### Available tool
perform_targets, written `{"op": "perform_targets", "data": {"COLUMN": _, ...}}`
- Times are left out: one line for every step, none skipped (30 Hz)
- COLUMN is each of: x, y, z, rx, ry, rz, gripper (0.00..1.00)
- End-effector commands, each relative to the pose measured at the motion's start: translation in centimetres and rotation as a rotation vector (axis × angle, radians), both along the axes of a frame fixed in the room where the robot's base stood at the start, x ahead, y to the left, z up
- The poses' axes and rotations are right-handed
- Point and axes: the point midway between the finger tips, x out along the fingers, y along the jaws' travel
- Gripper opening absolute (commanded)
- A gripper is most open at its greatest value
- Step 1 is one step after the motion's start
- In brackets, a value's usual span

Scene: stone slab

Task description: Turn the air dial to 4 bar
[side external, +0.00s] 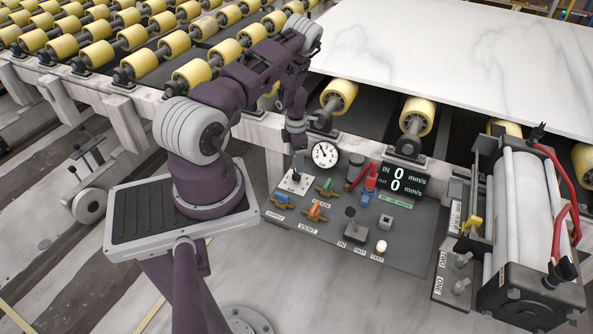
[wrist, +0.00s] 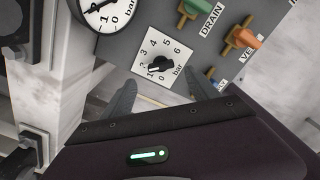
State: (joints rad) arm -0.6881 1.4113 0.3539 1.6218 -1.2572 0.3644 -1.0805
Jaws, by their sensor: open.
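In the side external view the plate (side external: 290,187) shows at the panel's left, with the knob mostly hidden by my gripper. My gripper (wrist: 160,92) is open and empty, its fingers spread on either side of the plate's lower part in the wrist view. It also shows in the side external view (side external: 298,163), just above the dial.
A round gauge (side external: 325,154) stands beside the dial. Green drain (side external: 326,186), orange vent (side external: 314,211) and blue (side external: 283,199) valve handles sit close by. A joystick (side external: 351,212) and speed display (side external: 402,178) are further right. A roller conveyor with a stone slab (side external: 470,50) lies behind.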

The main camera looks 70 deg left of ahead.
Motion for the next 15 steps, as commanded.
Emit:
{"op": "perform_targets", "data": {"x": 0.0, "y": -0.1, "z": -0.9, "rx": -0.002, "ry": 0.001, "rz": -0.001, "gripper": 0.69}}
{"op": "perform_targets", "data": {"x": -0.1, "y": -0.1, "z": -1.5, "rx": -0.004, "ry": 0.001, "rz": -0.003, "gripper": 0.69}}
{"op": "perform_targets", "data": {"x": 0.0, "y": -0.1, "z": -2.4, "rx": -0.003, "ry": 0.001, "rz": -0.004, "gripper": 0.69}}
{"op": "perform_targets", "data": {"x": -0.1, "y": -0.2, "z": -3.0, "rx": -0.004, "ry": 0.001, "rz": -0.004, "gripper": 0.69}}
{"op": "perform_targets", "data": {"x": 0.0, "y": -0.1, "z": -3.5, "rx": -0.003, "ry": 0.001, "rz": -0.005, "gripper": 0.69}}
{"op": "perform_targets", "data": {"x": 0.0, "y": -0.2, "z": -4.2, "rx": -0.003, "ry": 0.001, "rz": -0.006, "gripper": 0.69}}
{"op": "perform_targets", "data": {"x": 0.0, "y": -0.2, "z": -4.7, "rx": -0.003, "ry": 0.001, "rz": -0.007, "gripper": 0.69}}
{"op": "perform_targets", "data": {"x": 0.0, "y": -0.2, "z": -5.1, "rx": -0.003, "ry": 0.001, "rz": -0.007, "gripper": 0.69}}
{"op": "perform_targets", "data": {"x": 0.0, "y": -0.2, "z": -5.5, "rx": -0.003, "ry": 0.0, "rz": -0.007, "gripper": 0.69}}
{"op": "perform_targets", "data": {"x": 0.0, "y": -0.2, "z": -5.8, "rx": -0.003, "ry": 0.0, "rz": -0.007, "gripper": 0.69}}
{"op": "perform_targets", "data": {"x": 0.1, "y": -0.2, "z": -6.0, "rx": -0.003, "ry": -0.001, "rz": -0.007, "gripper": 0.69}}
{"op": "perform_targets", "data": {"x": 0.1, "y": -0.2, "z": -6.1, "rx": -0.003, "ry": -0.001, "rz": -0.008, "gripper": 0.69}}
{"op": "perform_targets", "data": {"x": 0.1, "y": -0.2, "z": -6.2, "rx": -0.003, "ry": -0.001, "rz": -0.008, "gripper": 0.69}}
{"op": "perform_targets", "data": {"x": 0.1, "y": -0.2, "z": -6.2, "rx": -0.003, "ry": -0.001, "rz": -0.008, "gripper": 0.69}}
{"op": "perform_targets", "data": {"x": 0.1, "y": -0.2, "z": -6.2, "rx": -0.003, "ry": -0.002, "rz": -0.008, "gripper": 0.69}}
